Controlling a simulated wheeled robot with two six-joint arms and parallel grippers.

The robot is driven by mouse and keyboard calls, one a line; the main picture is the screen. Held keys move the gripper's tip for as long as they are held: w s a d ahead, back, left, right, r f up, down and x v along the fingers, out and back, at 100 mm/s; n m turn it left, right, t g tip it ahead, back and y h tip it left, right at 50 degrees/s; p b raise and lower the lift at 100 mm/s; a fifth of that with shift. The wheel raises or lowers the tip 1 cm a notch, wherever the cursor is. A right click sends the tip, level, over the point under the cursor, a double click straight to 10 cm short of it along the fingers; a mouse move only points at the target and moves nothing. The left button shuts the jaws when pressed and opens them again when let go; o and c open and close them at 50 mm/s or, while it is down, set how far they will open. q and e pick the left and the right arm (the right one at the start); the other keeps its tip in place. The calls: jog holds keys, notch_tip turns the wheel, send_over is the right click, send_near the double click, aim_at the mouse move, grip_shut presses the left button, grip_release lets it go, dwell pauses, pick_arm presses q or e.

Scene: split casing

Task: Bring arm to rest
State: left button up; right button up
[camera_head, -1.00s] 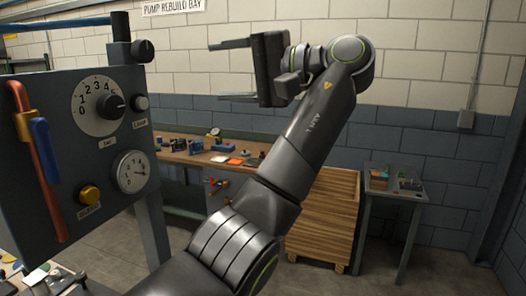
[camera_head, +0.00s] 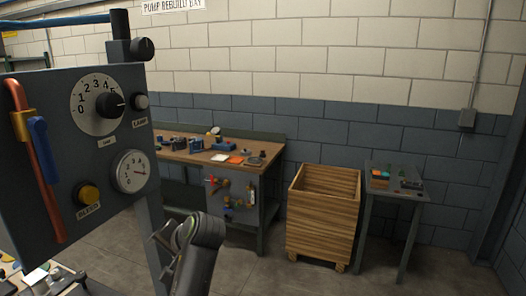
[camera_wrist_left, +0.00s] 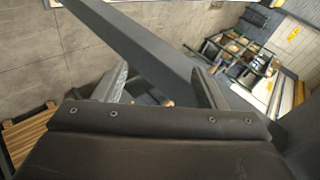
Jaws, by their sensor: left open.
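My left arm (camera_head: 200,255) is low at the bottom middle of the head view. My left gripper (camera_head: 160,248) is at its upper end, pointing left, close to the grey post (camera_head: 148,215) under the control panel. In the left wrist view my left gripper (camera_wrist_left: 162,86) has its two fingers apart with nothing held. A dark grey beam (camera_wrist_left: 140,45) crosses the view just beyond the fingers; I cannot tell whether it touches them. My right gripper is not in view.
The control panel (camera_head: 60,170) with dials and a blue handle fills the left. A workbench (camera_head: 180,153) with small parts, a wooden crate (camera_head: 322,215) and a small side table (camera_head: 410,194) stand behind. Bare floor (camera_head: 250,275) lies in front of the crate.

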pick_arm(q)
jog(key=s+a+f+n+h, duration=0.1)
jog(key=s+a+f, duration=0.1)
jog(key=s+f, duration=0.35)
jog(key=s+a+f+g+h, duration=0.1)
jog(key=s+a+f, duration=0.2)
jog(key=s+f, duration=0.3)
jog(key=s+a+f+n+h, duration=0.1)
jog(key=s+a+f, duration=0.1)
jog(key=s+f, duration=0.4)
jog(key=s+f+n+h, duration=0.2)
jog(key=s+f+h, duration=0.15)
jog(key=s, duration=1.75)
notch_tip(320, 180, down, 30)
jog(key=a+g+b, duration=0.2)
jog(key=b, duration=0.4)
jog(key=s+d+f+b, duration=0.1)
jog(key=s+f+b, duration=0.1)
jog(key=s+f, duration=0.5)
jog(key=s+f+g+b, duration=0.1)
jog(key=s+f+b, duration=0.2)
jog(key=s+f, duration=0.5)
notch_tip(320, 180, down, 7)
jog(key=shift+s+d+f+h, duration=0.1)
jog(key=shift+s+d+h, duration=0.2)
jog(key=shift+d+h, duration=0.15)
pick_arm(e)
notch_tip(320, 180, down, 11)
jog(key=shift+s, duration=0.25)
